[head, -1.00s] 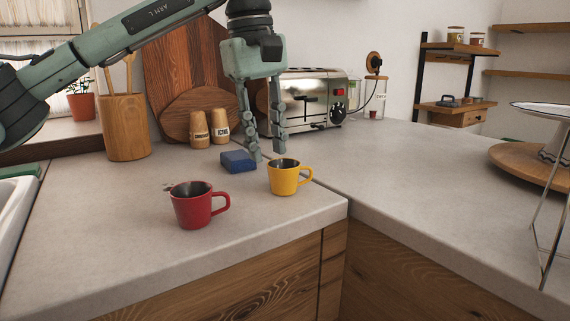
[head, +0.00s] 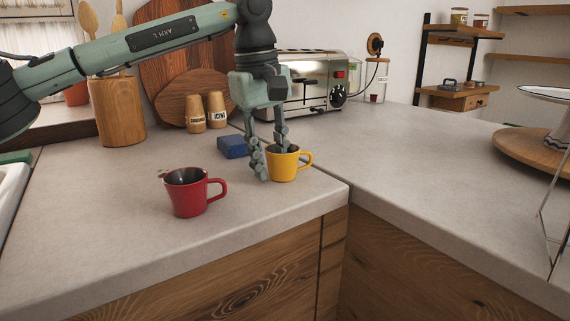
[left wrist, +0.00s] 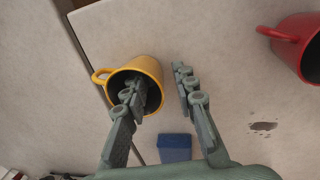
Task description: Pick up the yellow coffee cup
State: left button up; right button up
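The yellow coffee cup (head: 284,169) stands upright on the grey counter, its handle pointing right in the head view. My left gripper (head: 271,165) is lowered at the cup with its fingers apart. In the left wrist view the yellow cup (left wrist: 151,70) shows its dark inside. One finger of the left gripper (left wrist: 156,82) reaches into the cup's mouth and the other is outside, so the cup wall lies between them. A clear gap shows between the outer finger and the wall. My right gripper is not in view.
A red cup (head: 187,196) stands left of the yellow one; it also shows in the left wrist view (left wrist: 291,42). A blue sponge-like block (head: 232,147) lies close behind the gripper. A toaster (head: 310,80) stands farther back. The front counter corner is clear.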

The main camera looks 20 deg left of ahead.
pick_arm(q)
grip_shut()
jog(key=shift+r, duration=0.1)
